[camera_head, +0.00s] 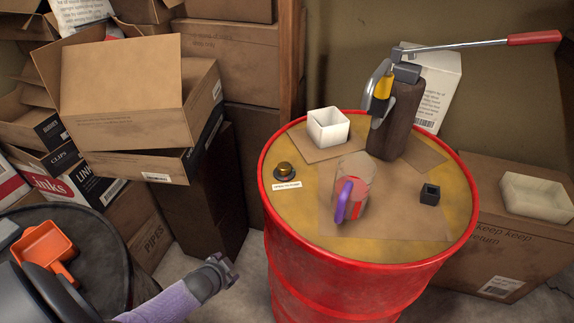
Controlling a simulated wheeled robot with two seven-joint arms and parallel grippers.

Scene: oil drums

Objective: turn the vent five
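A small brass knob on a dark round base (284,171), which looks like the vent, sits on the yellow-brown top of a red oil drum (268,212), near its left rim. A small white label (287,185) lies just in front of it. My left gripper (228,268) is low and to the left of the drum, apart from it and below the knob in the picture. It holds nothing that I can see, and its finger gap is too small to judge. My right gripper is not in view.
On the drum stand a white square cup (328,128), a clear jug with a purple handle (356,170), a small black block (430,194) and a dark lever device (395,125). Cardboard boxes (125,95) crowd the left. A dark drum holds an orange scoop (45,246).

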